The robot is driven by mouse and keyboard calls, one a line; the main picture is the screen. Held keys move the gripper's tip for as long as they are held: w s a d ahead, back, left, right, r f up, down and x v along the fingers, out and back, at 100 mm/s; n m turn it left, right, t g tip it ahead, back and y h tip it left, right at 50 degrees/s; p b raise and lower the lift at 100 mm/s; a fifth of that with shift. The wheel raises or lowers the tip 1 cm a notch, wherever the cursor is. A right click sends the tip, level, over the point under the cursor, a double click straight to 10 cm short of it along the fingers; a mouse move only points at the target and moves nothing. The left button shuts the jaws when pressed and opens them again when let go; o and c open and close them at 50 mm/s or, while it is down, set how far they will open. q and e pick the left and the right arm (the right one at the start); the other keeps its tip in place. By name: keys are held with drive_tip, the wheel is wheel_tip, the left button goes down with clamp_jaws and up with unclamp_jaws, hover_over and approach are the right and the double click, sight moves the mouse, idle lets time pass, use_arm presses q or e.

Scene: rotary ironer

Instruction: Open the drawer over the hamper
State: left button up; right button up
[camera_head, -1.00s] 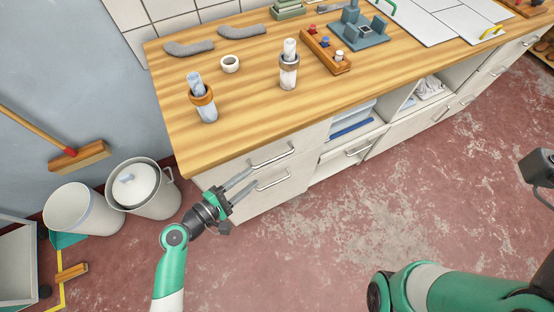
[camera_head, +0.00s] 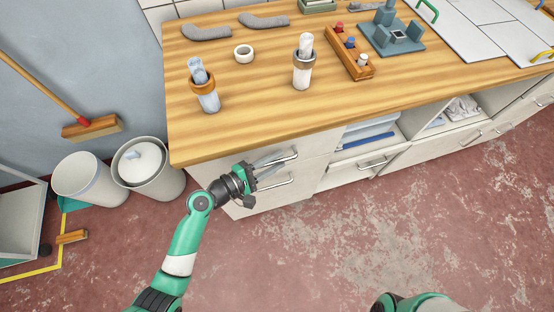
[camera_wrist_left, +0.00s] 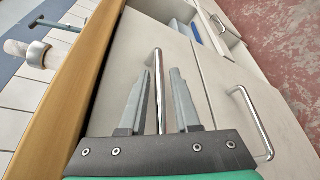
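The upper drawer (camera_head: 318,142) is a pale front under the left part of the wooden counter, with a metal bar handle (camera_wrist_left: 157,62). Below it is another pale front, taken to be the hamper (camera_head: 291,197), with its own bar handle (camera_wrist_left: 243,103). Both fronts look closed. My left gripper (camera_head: 274,162) is at the upper handle. In the left wrist view its two fingers (camera_wrist_left: 160,78) are apart, one on each side of the upper handle, with visible gaps. My right gripper is out of view.
The wooden counter edge (camera_head: 235,147) runs just above the drawer. A white bin (camera_head: 82,182) and a lidded grey bin (camera_head: 160,182) stand left of the cabinet. Open shelves (camera_head: 372,134) lie to the right. The red floor in front is clear.

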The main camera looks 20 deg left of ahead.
use_arm(q)
clamp_jaws()
idle(1.1)
